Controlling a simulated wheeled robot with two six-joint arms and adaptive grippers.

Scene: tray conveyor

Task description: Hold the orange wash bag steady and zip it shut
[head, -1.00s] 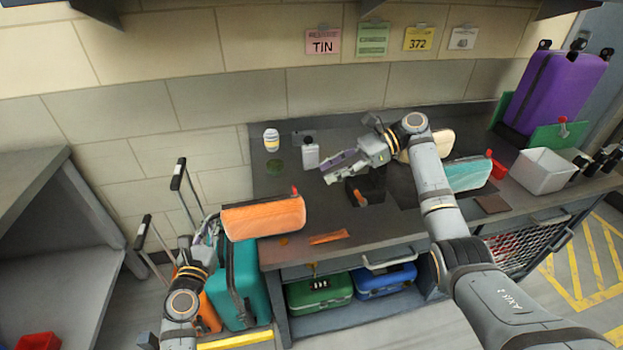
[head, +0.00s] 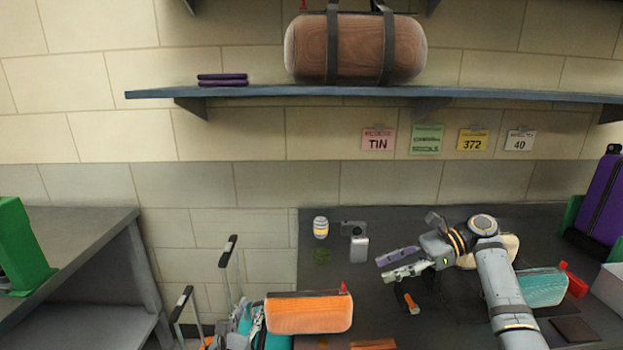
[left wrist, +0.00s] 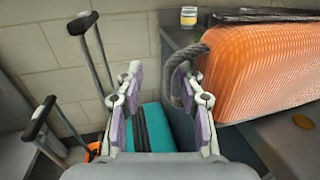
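The orange wash bag (head: 310,314) lies on the dark bench at its left end, long side across, with a red tab (head: 344,287) at its right end. A dark zip line runs along its top. In the left wrist view the bag (left wrist: 265,75) fills the right side, with a grey loop (left wrist: 187,72) at its near end. My left gripper (left wrist: 158,76) is open; the loop is beside its right finger, and I cannot tell whether they touch. My left gripper (head: 240,318) is left of the bag in the head view. My right gripper (head: 378,269) is open and empty, above the bench right of the bag.
A white-capped bottle (head: 359,248), a yellow-labelled jar (head: 320,228) and an orange-handled item (head: 411,303) are on the bench. A teal pouch (head: 542,288) lies right. A shelf (head: 270,92) with a brown duffel (head: 356,48) crosses above. Suitcase handles (head: 227,252) stand left.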

